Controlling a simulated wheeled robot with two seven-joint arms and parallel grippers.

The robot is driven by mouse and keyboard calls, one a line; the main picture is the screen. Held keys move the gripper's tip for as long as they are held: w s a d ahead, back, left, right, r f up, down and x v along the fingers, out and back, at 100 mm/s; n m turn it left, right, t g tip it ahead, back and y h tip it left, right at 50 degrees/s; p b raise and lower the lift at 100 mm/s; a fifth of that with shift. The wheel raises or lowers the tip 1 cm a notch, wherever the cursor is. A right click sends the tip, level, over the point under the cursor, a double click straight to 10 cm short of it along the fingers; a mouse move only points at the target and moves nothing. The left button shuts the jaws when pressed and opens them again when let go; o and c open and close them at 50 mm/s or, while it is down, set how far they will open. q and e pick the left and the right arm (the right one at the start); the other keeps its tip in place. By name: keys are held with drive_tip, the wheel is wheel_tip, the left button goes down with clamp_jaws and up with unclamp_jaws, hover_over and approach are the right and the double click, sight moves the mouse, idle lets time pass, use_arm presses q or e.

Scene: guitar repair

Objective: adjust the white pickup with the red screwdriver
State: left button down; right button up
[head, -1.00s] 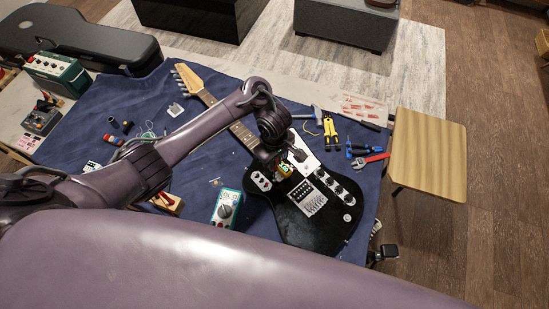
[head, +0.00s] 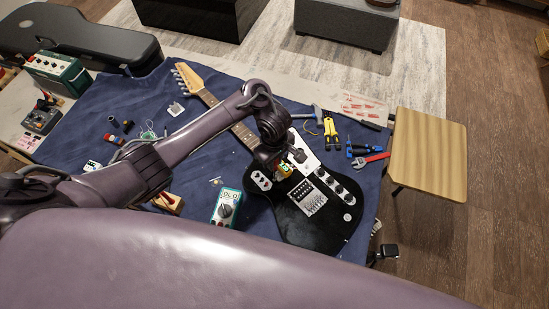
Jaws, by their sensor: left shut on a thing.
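A black electric guitar (head: 322,222) lies on the blue cloth, its neck pointing to the upper left. A white pickup (head: 258,180) with dark dots is on its body near the neck end. My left gripper (head: 284,163) is over the guitar beside this pickup, pointing down. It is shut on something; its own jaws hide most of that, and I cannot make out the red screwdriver. Whether anything touches the pickup cannot be told. A dark part at the lower right table edge looks like my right gripper (head: 385,251); its jaws cannot be read.
A teal pedal (head: 227,208) stands left of the guitar body. A wooden stool (head: 427,153) is at the right. My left forearm crosses the blue cloth (head: 85,125).

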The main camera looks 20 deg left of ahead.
use_arm(q)
drive_tip(key=m, duration=1.3)
drive_tip(key=shift+s, duration=0.1)
drive_tip(key=m, duration=0.4)
drive_tip(key=shift+a, duration=0.1)
drive_tip(key=m, duration=0.3)
drive_tip(key=shift+b, duration=0.35)
drive_tip(key=m+b, duration=0.1)
drive_tip(key=m, duration=0.2)
drive_tip(key=shift+f, duration=0.1)
drive_tip(key=shift+m, duration=0.8)
